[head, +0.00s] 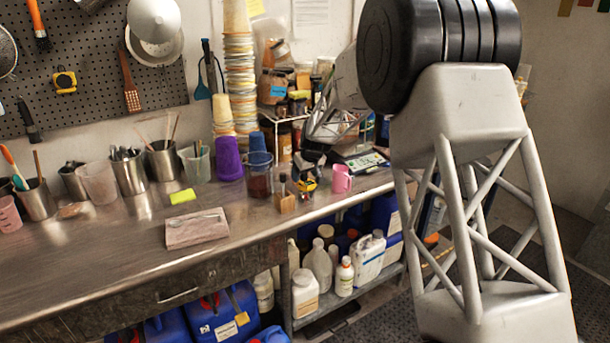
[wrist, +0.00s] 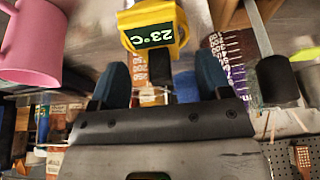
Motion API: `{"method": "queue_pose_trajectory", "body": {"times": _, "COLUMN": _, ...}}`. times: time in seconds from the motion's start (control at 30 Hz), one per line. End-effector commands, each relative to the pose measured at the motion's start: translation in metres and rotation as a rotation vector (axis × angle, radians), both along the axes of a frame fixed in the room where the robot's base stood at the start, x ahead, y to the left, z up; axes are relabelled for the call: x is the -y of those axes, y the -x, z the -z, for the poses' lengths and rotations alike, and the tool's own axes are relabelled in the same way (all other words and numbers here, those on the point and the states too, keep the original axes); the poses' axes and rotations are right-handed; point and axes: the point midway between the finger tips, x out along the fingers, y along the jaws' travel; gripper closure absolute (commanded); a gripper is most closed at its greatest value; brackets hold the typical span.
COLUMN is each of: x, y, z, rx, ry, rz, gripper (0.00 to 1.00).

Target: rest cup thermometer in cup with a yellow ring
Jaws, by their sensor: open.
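A yellow thermometer (wrist: 180,20) with a dark display reading 23°C shows in the wrist view, just beyond my gripper (wrist: 160,62). In the head view the thermometer (head: 309,185) is a small yellow and dark shape at the bench's front edge. My gripper is open, its two blue-padded fingers apart on either side of the thermometer's line; I cannot tell whether they touch it. A pink cup (head: 341,179) stands right of the thermometer, and a clear beaker with dark red liquid (head: 259,184) stands left of it. I cannot make out a yellow ring on any cup.
A purple cup (head: 228,160) and a tall cup stack (head: 239,75) stand behind. A scale (head: 362,161) lies at the right.

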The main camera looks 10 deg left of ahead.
Motion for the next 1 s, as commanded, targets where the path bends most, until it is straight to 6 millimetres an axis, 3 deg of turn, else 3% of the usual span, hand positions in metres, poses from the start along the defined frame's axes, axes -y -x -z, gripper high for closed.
{"method": "queue_pose_trajectory", "body": {"times": 0.6, "x": 0.017, "y": 0.017, "z": -0.058, "rx": 0.002, "ry": -0.001, "rz": 0.0, "gripper": 0.29}}
{"method": "queue_pose_trajectory", "body": {"times": 1.0, "x": 0.02, "y": 0.02, "z": -0.069, "rx": 0.0, "ry": 0.0, "rz": 0.0, "gripper": 0.29}}
